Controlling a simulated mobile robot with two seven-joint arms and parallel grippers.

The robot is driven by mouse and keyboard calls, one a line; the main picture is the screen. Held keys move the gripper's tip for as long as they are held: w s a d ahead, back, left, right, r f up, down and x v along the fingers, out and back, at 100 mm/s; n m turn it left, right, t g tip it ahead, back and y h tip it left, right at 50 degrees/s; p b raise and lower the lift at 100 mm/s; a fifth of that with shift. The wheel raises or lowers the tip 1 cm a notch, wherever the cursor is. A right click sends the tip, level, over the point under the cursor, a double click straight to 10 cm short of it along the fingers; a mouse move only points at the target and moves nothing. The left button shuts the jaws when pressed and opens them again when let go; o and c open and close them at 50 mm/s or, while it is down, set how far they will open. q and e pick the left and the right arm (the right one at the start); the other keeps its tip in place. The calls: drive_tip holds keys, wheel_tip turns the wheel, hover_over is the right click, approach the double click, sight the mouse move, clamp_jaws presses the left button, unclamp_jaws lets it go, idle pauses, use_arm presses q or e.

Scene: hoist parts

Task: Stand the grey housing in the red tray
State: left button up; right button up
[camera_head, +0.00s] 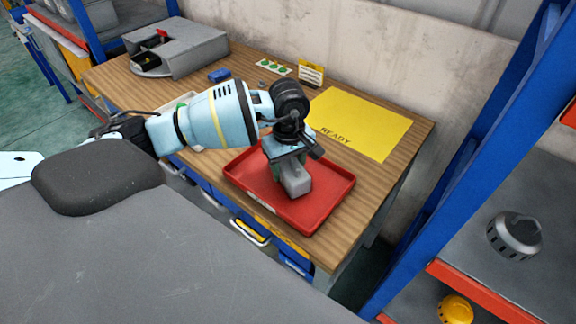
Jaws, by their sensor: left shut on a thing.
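The red tray (323,204) lies on the wooden workbench, in the middle of the head view. The grey housing (297,183) is a small light-grey block within the tray's outline. My left gripper (288,160) comes down over the tray from the upper left and is shut on the housing's upper part. The gripper hides the housing's top. I cannot tell whether the housing's base touches the tray floor. My right gripper is not in view.
A yellow mat marked READY (375,120) lies behind the tray to the right. A grey machine (195,50) stands at the bench's back left. A blue shelf post (470,150) rises at the right, beside shelves with a grey part (514,236) and a yellow part (456,309).

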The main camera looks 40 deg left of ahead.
use_arm(q)
drive_tip(key=o, duration=0.9)
drive_tip(key=shift+f, duration=0.15)
drive_tip(key=o, duration=0.5)
drive_tip(key=shift+c, duration=0.2)
wheel_tip(320, 180, up, 12)
drive_tip(key=shift+r, duration=0.2)
